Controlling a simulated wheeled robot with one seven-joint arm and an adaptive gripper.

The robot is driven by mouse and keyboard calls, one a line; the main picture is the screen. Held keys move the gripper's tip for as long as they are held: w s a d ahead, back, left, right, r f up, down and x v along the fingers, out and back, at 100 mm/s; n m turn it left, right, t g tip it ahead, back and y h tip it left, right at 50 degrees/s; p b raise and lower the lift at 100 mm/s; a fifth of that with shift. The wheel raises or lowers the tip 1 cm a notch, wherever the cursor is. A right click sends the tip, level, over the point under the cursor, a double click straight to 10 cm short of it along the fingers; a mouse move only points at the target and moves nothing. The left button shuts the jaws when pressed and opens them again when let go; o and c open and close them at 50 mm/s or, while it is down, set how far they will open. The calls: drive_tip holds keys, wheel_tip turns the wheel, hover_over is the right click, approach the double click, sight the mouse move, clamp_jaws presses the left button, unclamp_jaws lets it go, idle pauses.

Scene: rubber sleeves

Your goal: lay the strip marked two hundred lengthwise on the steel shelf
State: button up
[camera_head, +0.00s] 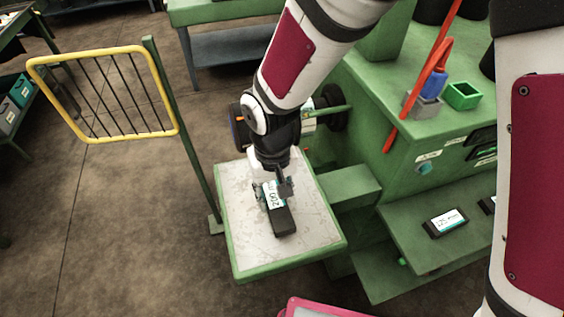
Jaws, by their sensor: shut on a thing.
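The strip (284,222) is a black bar with a white and teal label that appears to read 200. My gripper (275,188) is shut on it near its far part, and the black near end sticks out toward the camera. The strip is over the middle of the steel shelf (248,258), a worn grey plate with a green rim. Its length runs roughly from far to near, much like the shelf's longer side. I cannot tell whether it touches the plate. My gripper hides part of the strip.
Another labelled black strip (446,222) lies on the green ledge (405,235) at right, with one more partly hidden behind my arm. A green machine with a red lever (426,82) and a green cup (463,96) stands right. A yellow barred guard (105,138) stands left of the shelf.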

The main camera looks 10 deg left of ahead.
drive_tip(key=shift+f, duration=0.55)
drive_tip(key=o, duration=1.2)
drive_tip(key=shift+o, duration=0.2)
